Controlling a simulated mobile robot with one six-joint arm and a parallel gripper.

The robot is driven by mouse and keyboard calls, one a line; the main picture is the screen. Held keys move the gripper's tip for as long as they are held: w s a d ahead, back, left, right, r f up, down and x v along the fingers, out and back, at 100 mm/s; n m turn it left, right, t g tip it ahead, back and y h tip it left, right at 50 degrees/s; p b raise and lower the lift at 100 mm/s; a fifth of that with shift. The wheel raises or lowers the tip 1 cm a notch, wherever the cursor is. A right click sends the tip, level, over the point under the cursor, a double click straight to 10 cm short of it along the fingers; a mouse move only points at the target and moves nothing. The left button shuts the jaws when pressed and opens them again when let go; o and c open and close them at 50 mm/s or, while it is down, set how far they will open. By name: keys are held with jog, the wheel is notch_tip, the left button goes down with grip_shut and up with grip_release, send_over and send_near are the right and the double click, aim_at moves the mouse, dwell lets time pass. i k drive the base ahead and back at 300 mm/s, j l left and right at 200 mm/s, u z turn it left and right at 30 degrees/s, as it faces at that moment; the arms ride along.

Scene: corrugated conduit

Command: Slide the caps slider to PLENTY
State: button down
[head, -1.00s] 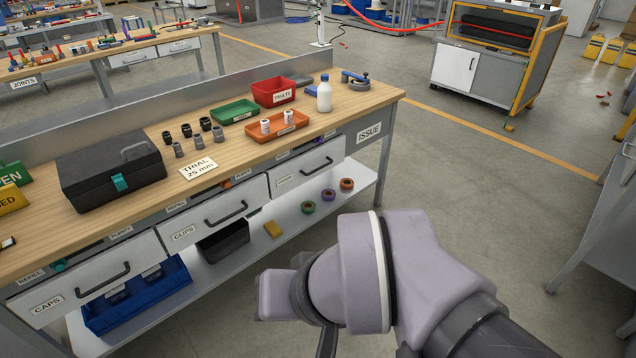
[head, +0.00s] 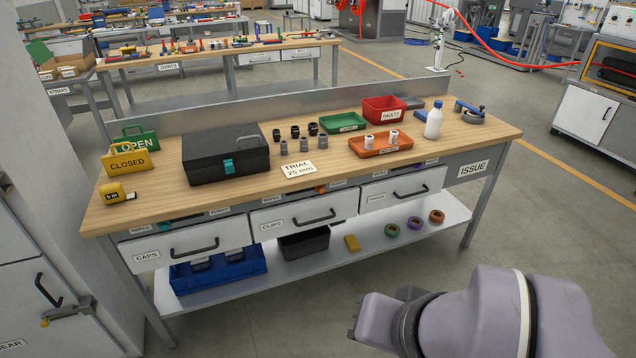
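The caps slider (head: 166,224) is a small teal knob in the dark slot above the white CAPS drawer (head: 190,243). It sits near the slot's left end, close to the REFILL label (head: 140,228). The PLENTY label (head: 218,211) is toward the slot's right end. The slider is small and partly shaded under the bench top. My arm shows at the bottom right, apart from the bench; my gripper's fingers do not show.
The wooden bench (head: 240,195) carries a black case (head: 226,160), CLOSED sign (head: 127,161) and trays. The CLIPS drawer (head: 303,215) is right of CAPS. A blue crate (head: 215,272) sits on the lower shelf. A grey cabinet (head: 60,240) stands at left. The front floor looks clear.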

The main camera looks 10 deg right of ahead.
aim_at(164, 225)
jog(key=i+j, duration=0.35)
jog(key=j, duration=0.15)
jog(key=i+j, duration=0.35)
jog(key=j, duration=0.2)
